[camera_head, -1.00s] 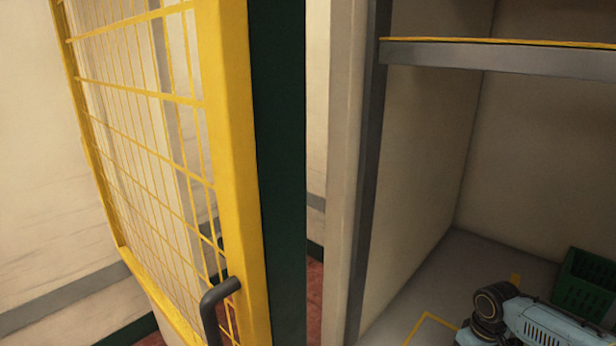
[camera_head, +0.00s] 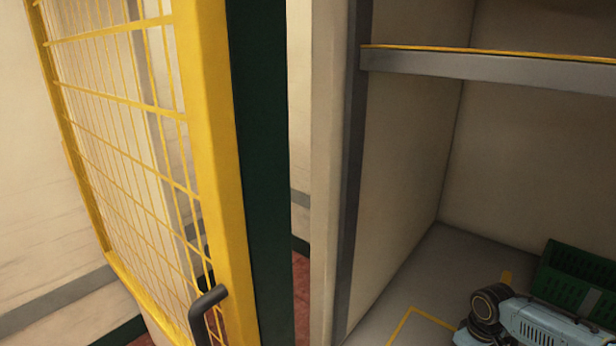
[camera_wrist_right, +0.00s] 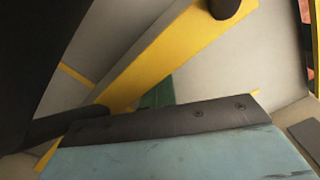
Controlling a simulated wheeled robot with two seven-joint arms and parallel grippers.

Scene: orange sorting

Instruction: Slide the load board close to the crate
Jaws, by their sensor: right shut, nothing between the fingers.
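The green crate (camera_head: 578,275) stands on the grey floor of the bay at the right of the head view, partly cut off by the picture edge. I cannot pick out the load board in either view. My right arm (camera_head: 530,322), light blue with a dark joint, lies in front of the crate. My right gripper's body (camera_wrist_right: 165,125) fills the lower part of the right wrist view. The gripper is shut and empty, though its fingertips are not clear. A green patch (camera_wrist_right: 158,94) shows beyond it, partly hidden. My left gripper is out of view.
A yellow mesh door (camera_head: 205,150) with a dark handle (camera_head: 205,312) stands at the left. A grey beam (camera_head: 480,66) crosses above the bay. Yellow lines (camera_head: 408,318) mark its floor. A yellow bar (camera_wrist_right: 180,55) crosses the right wrist view.

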